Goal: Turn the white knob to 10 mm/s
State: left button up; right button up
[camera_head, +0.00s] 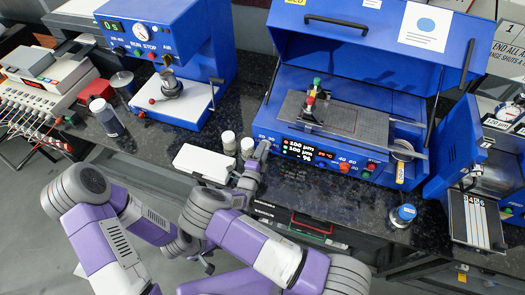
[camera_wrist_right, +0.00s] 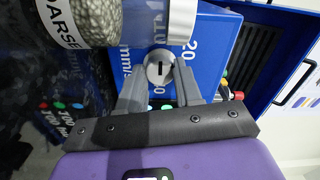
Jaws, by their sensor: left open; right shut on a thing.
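The white knob (camera_wrist_right: 160,68) is on the blue front panel (camera_wrist_right: 207,62) of the coating machine. It has a short dark mark, roughly upright in the right wrist view. A "20" and a "mm/s" are printed beside it; I cannot read which value the mark points to. My right gripper (camera_wrist_right: 160,82) is shut on the knob, one finger on each side. In the head view the right gripper (camera_head: 263,150) is at the machine's left front corner and hides the knob. My left gripper (camera_head: 207,264) is open and empty, low in front of the counter.
A jar labelled "COARSE" (camera_wrist_right: 92,20) is close beside the right gripper. Two white-lidded jars (camera_head: 229,141) and a white box (camera_head: 203,163) stand left of it. The blue coating machine (camera_head: 390,75) has its lid raised. A blue-topped container (camera_head: 403,215) is on the counter's right.

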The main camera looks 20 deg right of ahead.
jog(key=shift+s+f, duration=0.1)
jog(key=o, duration=0.8)
jog(key=shift+c, duration=0.2)
jog(key=v, duration=0.7)
jog(key=shift+s+a, duration=0.15)
jog(key=shift+s, duration=0.1)
